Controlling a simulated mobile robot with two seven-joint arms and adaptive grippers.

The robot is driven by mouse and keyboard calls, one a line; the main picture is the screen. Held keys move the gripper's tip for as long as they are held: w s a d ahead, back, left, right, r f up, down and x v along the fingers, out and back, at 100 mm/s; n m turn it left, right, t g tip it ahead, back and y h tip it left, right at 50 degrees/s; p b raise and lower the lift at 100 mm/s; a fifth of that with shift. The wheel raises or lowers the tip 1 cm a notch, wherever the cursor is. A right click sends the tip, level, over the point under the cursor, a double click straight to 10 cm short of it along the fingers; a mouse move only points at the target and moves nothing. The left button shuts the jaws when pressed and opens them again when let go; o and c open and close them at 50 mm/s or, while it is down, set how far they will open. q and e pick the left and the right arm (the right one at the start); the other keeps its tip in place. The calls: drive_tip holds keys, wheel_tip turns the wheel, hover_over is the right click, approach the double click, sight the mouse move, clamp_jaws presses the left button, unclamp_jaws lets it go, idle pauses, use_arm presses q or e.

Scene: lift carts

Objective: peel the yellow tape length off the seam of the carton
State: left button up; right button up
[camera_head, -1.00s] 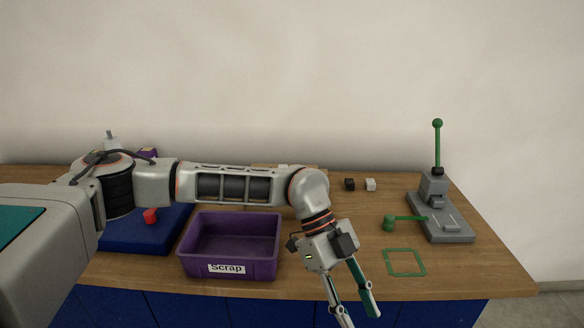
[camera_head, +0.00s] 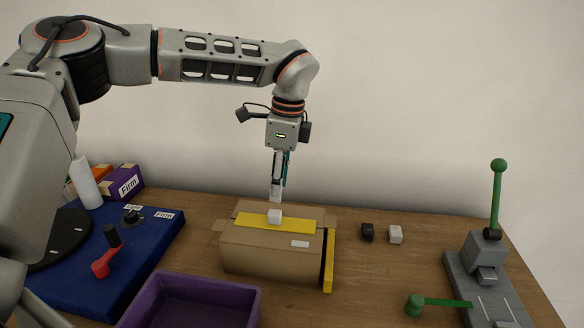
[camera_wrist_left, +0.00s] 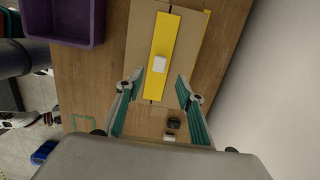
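The brown carton (camera_head: 268,264) lies on the wooden table. A yellow tape length (camera_head: 303,223) runs along its top seam, with a small white block-like tab (camera_head: 275,216) on it. The tape (camera_wrist_left: 163,38) and tab (camera_wrist_left: 159,63) also show in the left wrist view. My left gripper (camera_head: 279,190) points down over the carton's far side, above the tab in the head picture; contact is not evident. In the left wrist view the gripper (camera_wrist_left: 160,80) has its fingers apart with nothing clamped between them. My right gripper is not in view.
A purple bin (camera_head: 160,295) stands front left of the carton. A blue mat (camera_head: 165,232) with a red-handled device is at left. A yellow strip (camera_head: 329,270) edges the carton's right side. Black (camera_head: 367,232) and white (camera_head: 396,234) blocks and a grey lever press (camera_head: 484,265) are at right.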

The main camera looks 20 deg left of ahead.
sight(275, 212)
use_arm(q)
drive_tip(key=shift+w+a, duration=0.1)
drive_tip(key=shift+w, duration=0.05)
drive_tip(key=shift+f, duration=0.2)
drive_tip(key=f, duration=0.5)
drive_tip(key=shift+s+a+f, duration=0.3)
drive_tip(key=shift+s+a, duration=0.05)
drive_tip(key=shift+f, duration=0.7)
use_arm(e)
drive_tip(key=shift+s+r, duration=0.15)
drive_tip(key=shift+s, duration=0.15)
use_arm(q)
clamp_jaws()
drive_tip(key=c, duration=0.8)
unclamp_jaws()
clamp_jaws()
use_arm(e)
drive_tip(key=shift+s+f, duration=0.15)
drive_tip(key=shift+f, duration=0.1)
